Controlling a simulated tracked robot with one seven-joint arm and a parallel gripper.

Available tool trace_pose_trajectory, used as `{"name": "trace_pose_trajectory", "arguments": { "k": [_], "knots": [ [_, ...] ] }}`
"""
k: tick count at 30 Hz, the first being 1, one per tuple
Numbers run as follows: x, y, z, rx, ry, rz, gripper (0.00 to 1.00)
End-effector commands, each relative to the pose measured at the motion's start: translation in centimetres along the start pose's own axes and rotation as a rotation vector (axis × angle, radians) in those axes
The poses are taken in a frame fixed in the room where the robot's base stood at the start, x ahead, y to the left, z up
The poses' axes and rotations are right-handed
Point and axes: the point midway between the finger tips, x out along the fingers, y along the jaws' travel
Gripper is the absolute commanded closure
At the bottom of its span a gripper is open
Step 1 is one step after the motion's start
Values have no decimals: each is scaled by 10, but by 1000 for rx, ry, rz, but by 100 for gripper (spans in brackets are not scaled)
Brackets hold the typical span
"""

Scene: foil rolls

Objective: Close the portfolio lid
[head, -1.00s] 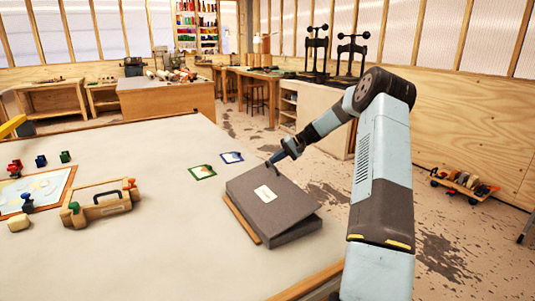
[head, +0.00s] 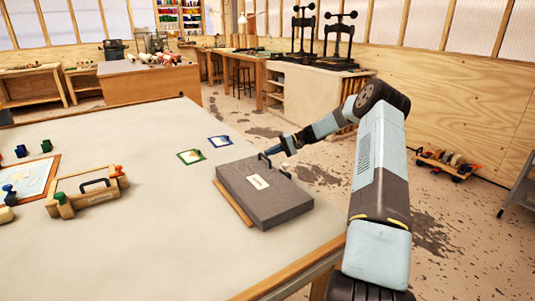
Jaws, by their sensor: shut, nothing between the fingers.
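The portfolio (head: 262,192) is a dark grey flat box with a pale label (head: 259,182) on its lid. It lies on the table near the right edge. Its lid looks down flat, with no clear gap along the front side. My gripper (head: 266,157) is shut and empty at the far edge of the portfolio, just by the lid's back rim. I cannot tell whether the fingertips touch the lid.
A wooden strip (head: 234,203) lies along the portfolio's left side. Two small framed cards (head: 191,157) lie behind it. The table (head: 150,240) is bare in front.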

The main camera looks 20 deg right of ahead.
Motion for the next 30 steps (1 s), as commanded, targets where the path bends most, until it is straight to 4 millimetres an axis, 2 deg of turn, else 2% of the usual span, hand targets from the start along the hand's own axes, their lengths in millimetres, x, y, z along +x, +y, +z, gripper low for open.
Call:
{"name": "trace_pose_trajectory", "arguments": {
  "k": [1,10,14,18,30],
  "knots": [
    [-2,7,1,7,0,7,100],
    [-3,6,2,8,-1,10,100],
    [-6,-7,2,5,-3,9,100],
    [-13,-33,3,-3,-8,6,100],
    [-88,-37,2,-3,-8,3,100]
  ]
}}
